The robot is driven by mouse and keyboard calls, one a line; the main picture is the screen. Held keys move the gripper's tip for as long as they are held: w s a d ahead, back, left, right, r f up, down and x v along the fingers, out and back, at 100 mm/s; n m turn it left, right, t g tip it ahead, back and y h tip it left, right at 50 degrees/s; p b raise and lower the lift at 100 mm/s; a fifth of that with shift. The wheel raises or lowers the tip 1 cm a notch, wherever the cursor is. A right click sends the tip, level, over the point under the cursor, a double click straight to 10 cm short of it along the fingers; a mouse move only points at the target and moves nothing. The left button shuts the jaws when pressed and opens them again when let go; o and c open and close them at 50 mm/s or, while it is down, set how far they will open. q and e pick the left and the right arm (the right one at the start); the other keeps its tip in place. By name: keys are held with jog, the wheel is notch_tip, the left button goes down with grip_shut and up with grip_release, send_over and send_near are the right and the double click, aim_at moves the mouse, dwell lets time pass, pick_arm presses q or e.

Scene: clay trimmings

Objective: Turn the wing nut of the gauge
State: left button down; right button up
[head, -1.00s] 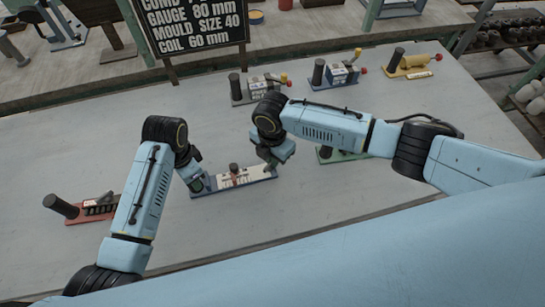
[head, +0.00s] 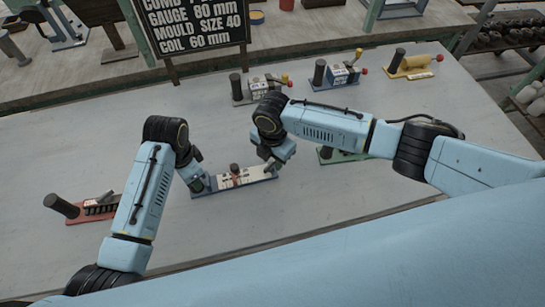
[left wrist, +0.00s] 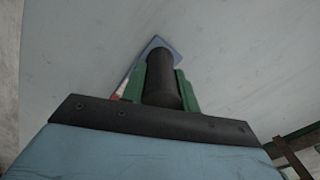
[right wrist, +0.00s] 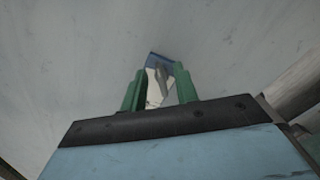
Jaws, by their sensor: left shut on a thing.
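The gauge (head: 260,173) lies on the grey table, a long blue base with a white, red-marked face and a dark knob in its middle. My left gripper (head: 197,183) is at its left end. In the left wrist view the green fingers (left wrist: 162,82) are shut on a dark upright handle (left wrist: 162,75). My right gripper (head: 270,164) is at the gauge's right end, pointing down. In the right wrist view its fingers (right wrist: 159,82) stand apart on either side of a small grey part, seemingly the wing nut (right wrist: 162,82), with gaps visible.
A red tool (head: 90,212) stands at the left, partly behind my left arm. A green one (head: 340,156) is partly hidden by my right arm. Several more, including a yellow one (head: 408,66), stand at the back. A black sign (head: 195,25) rises behind. The front of the table is clear.

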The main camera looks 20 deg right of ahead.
aim_at(272, 161)
notch_tip(272, 161, up, 12)
dwell(0.4)
pick_arm(q)
jog(key=c, duration=1)
grip_release()
jog(key=shift+r, duration=0.15)
